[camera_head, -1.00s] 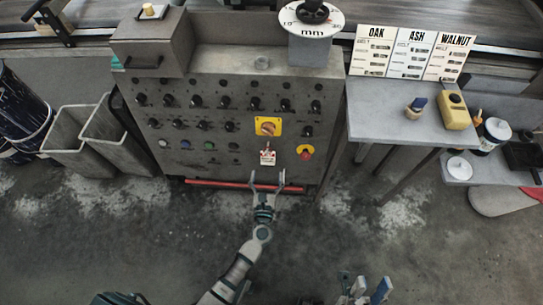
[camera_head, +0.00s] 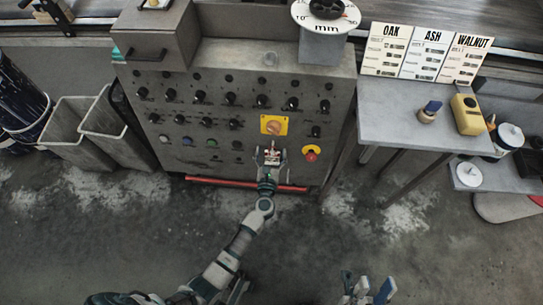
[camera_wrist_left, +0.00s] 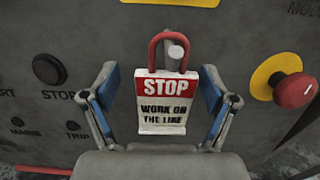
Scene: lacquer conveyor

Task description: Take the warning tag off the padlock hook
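The warning tag (camera_wrist_left: 166,103) is a white and red plate reading "STOP WORK ON THE LINE". It hangs upright by a red shackle (camera_wrist_left: 153,50) looped over a grey metal peg (camera_wrist_left: 176,50) on the control panel. It also shows in the head view (camera_head: 271,157), below the yellow-backed rotary switch. My left gripper (camera_head: 271,153) is open, one blue-padded finger on each side of the tag. In the left wrist view my left gripper (camera_wrist_left: 166,100) shows small gaps between pads and tag. My right gripper (camera_head: 366,288) is low in the head view, empty, fingers apart.
A red emergency knob (camera_wrist_left: 294,90) protrudes just right of the tag. A black stop button (camera_wrist_left: 49,69) is to the left. A red bar (camera_head: 225,183) runs along the panel's bottom. A side table (camera_head: 385,120) stands to the right, grey bins (camera_head: 80,140) to the left.

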